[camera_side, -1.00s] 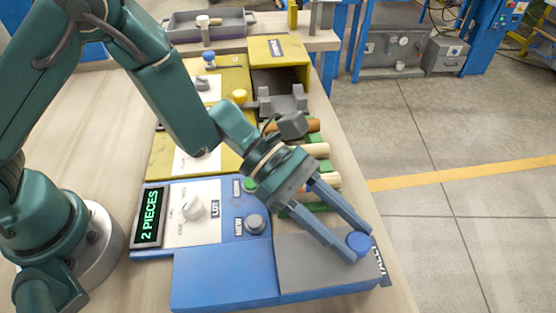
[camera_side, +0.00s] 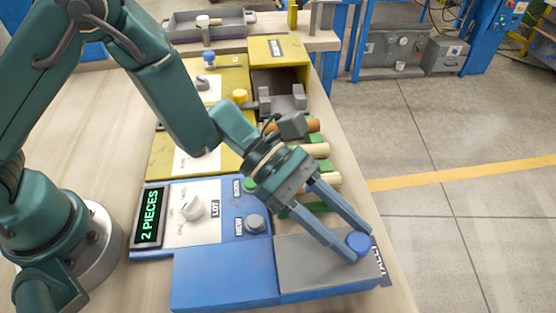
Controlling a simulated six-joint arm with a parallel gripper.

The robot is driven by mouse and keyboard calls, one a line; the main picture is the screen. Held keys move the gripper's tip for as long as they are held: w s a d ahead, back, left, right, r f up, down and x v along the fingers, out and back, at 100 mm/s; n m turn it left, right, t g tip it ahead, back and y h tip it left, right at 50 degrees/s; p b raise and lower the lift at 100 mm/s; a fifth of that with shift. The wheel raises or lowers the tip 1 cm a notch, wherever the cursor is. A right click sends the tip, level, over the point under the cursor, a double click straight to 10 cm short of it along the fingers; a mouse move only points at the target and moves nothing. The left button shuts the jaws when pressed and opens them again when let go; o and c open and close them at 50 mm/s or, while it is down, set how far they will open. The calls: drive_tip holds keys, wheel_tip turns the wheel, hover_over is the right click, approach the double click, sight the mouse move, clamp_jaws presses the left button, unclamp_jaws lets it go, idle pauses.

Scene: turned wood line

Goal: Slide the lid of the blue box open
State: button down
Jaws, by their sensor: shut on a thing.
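The blue box (camera_side: 225,278) sits at the near end of the bench, low in the side view. A grey lid (camera_side: 315,258) covers its right part, and a blue round knob (camera_side: 358,243) stands near the lid's right end. My gripper (camera_side: 360,243) reaches down from the upper left and is shut on the knob, one finger on each side. The fingers hide part of the lid. A label at the box's right end is partly cut off from view.
A blue panel with a display (camera_side: 149,217) reading "2 PIECES", a white dial (camera_side: 193,209) and a grey button (camera_side: 255,223) adjoins the box. Turned wood pieces (camera_side: 325,181) lie behind my gripper. Yellow units (camera_side: 277,50) stand farther back. Open floor lies right of the bench.

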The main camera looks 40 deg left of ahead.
sight(308, 247)
drive_tip(key=shift+s+a, duration=1.55)
drive_tip(key=shift+a, duration=0.05)
drive_tip(key=shift+c, duration=2.2)
unclamp_jaws()
drive_tip(key=shift+v, duration=2.55)
